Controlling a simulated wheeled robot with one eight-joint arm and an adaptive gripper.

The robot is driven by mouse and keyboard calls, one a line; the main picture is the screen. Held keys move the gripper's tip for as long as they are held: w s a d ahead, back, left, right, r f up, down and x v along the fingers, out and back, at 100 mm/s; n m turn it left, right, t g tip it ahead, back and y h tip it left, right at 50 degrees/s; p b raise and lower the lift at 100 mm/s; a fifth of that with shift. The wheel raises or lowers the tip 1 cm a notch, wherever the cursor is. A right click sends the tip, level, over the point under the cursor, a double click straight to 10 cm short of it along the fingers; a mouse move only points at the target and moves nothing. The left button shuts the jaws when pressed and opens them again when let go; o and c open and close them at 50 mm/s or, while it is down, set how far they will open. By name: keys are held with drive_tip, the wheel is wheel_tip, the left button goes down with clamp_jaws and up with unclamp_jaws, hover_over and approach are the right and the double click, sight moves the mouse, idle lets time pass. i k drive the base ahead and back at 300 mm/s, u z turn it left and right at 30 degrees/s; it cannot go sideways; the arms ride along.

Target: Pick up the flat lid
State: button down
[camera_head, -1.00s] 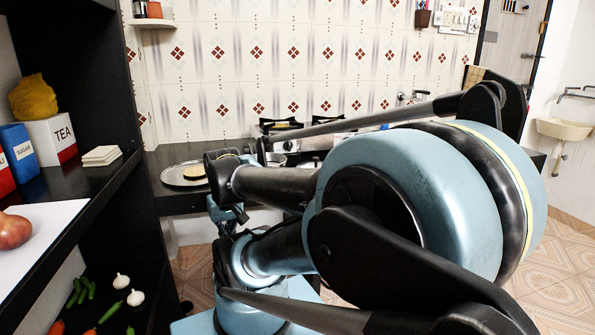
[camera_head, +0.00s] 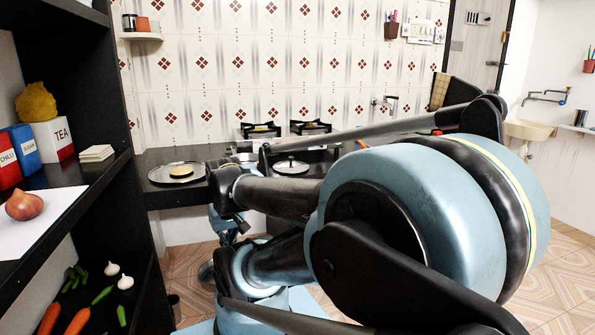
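A round, flat silvery lid (camera_head: 291,168) with a dark knob lies on the black counter, near the middle of the view. My arm passes in front of the counter just below and to the right of it. I cannot make out my gripper; the thick blue and black links of my arm fill the front right and hide much of the scene.
A round metal plate (camera_head: 158,176) with a flat bread (camera_head: 181,171) lies on the counter (camera_head: 160,200) at left. Two burners (camera_head: 260,131) (camera_head: 310,127) stand at the wall. A dark shelf (camera_head: 112,170) with a tea box (camera_head: 53,140) and an onion (camera_head: 24,205) stands close at left. Tiled floor (camera_head: 185,262) shows below.

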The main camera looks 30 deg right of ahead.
sight(291, 165)
drive_tip(key=z, duration=0.2)
drive_tip(key=i, duration=0.5)
drive_tip(key=u, duration=0.25)
